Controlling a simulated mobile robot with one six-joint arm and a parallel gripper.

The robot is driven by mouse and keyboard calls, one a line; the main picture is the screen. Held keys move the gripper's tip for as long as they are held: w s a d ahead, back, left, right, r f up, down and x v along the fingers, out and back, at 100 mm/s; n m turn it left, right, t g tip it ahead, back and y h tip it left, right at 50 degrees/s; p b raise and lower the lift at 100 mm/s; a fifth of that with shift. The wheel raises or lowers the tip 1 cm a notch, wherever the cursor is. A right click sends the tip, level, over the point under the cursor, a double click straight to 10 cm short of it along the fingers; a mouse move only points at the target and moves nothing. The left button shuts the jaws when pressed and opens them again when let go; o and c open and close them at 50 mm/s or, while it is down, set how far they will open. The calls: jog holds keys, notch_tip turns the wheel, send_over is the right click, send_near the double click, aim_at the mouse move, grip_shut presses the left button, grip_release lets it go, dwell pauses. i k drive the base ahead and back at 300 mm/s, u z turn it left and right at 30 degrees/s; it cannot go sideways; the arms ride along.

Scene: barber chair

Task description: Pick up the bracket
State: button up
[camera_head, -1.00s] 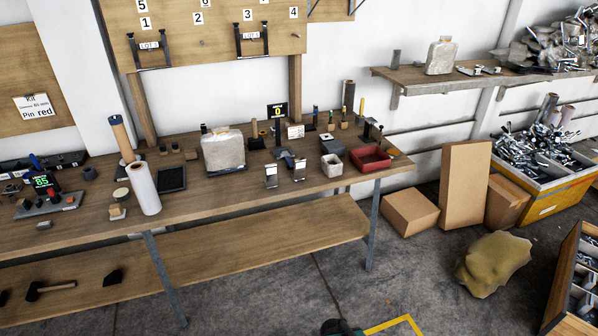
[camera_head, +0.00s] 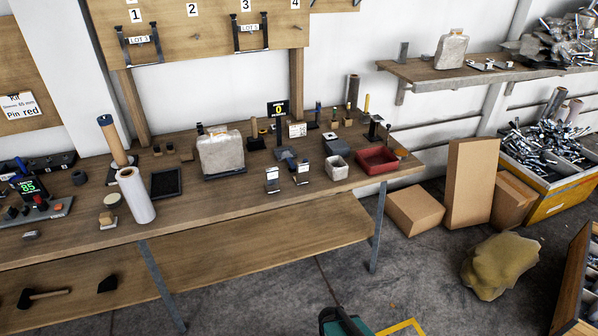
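I cannot tell for sure which thing is the bracket. Two small pale metal pieces, one at left (camera_head: 272,180) and one at right (camera_head: 302,172), stand near the front edge of the wooden workbench (camera_head: 215,188). Two dark metal frames with lot labels, one at left (camera_head: 140,43) and one at right (camera_head: 250,33), are fixed on the wooden wall board (camera_head: 195,40). Small metal parts (camera_head: 486,64) lie on the wall shelf. My gripper is not in view. A teal and dark shape shows at the bottom edge; I cannot tell what it is.
A red bin (camera_head: 374,160), a white box (camera_head: 336,168), a wrapped block (camera_head: 220,152) and a white roll (camera_head: 136,195) stand on the bench. Cardboard boxes (camera_head: 470,183) and a yellowish lump (camera_head: 499,265) are on the floor at right. Grey floor in front is mostly clear.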

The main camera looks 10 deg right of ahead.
aim_at(303, 168)
jog(key=i, duration=0.6)
jog(key=z, duration=0.25)
jog(key=k, duration=0.2)
jog(key=u, duration=2.8)
